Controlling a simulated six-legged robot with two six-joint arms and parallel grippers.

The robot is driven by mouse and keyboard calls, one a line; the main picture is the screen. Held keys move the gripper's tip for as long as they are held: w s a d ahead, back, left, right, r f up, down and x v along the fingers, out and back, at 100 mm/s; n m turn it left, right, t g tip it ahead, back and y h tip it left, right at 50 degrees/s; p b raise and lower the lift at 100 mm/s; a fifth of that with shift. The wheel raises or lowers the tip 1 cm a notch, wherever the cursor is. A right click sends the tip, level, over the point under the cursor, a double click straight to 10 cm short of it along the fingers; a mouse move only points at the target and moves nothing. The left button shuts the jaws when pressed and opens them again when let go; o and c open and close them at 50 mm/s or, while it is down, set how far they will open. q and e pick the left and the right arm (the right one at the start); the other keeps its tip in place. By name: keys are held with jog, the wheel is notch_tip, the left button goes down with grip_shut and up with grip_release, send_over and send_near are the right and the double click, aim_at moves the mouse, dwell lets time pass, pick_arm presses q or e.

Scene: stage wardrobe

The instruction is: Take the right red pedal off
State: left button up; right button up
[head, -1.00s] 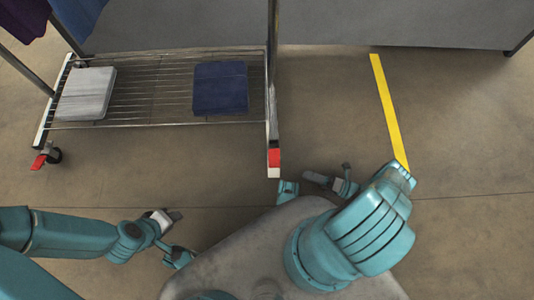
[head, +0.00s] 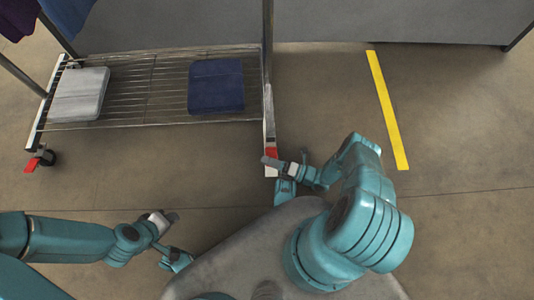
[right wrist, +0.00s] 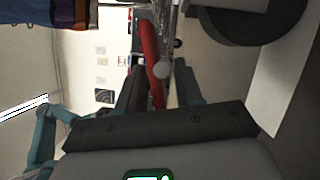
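The right red pedal (head: 272,151) is at the near end of the rack's right foot rail in the head view, partly covered by my right gripper (head: 268,161). The gripper's dark tip lies over or right beside the pedal; I cannot tell whether they touch. In the right wrist view a long red piece (right wrist: 150,48), apparently the pedal, stands above my gripper's dark body. Whether the fingers are closed is unclear. My left gripper (head: 168,217) is low at the left of my base, well away from the rack; its opening is too small to judge.
The wheeled rack has a wire shelf (head: 150,85) carrying a light folded cloth (head: 78,94) and a dark blue one (head: 216,86). Another red pedal (head: 32,163) is at its left caster. A yellow floor strip (head: 388,110) lies right, with open floor around it.

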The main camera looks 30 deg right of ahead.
jog(key=shift+w+a, duration=0.25)
jog(key=shift+w, duration=0.1)
grip_shut()
jog(key=shift+r+m+h, duration=0.1)
jog(key=shift+m+h, duration=0.2)
jog(key=shift+m, duration=0.1)
jog(key=shift+w+d+r+m+g+h, duration=0.15)
jog(key=shift+m+g, duration=0.3)
jog(key=shift+m, duration=0.7)
jog(key=shift+s+r+m+g+h, duration=0.2)
jog(key=shift+m+g, duration=0.25)
jog(key=shift+m, duration=0.7)
jog(key=shift+w, duration=0.2)
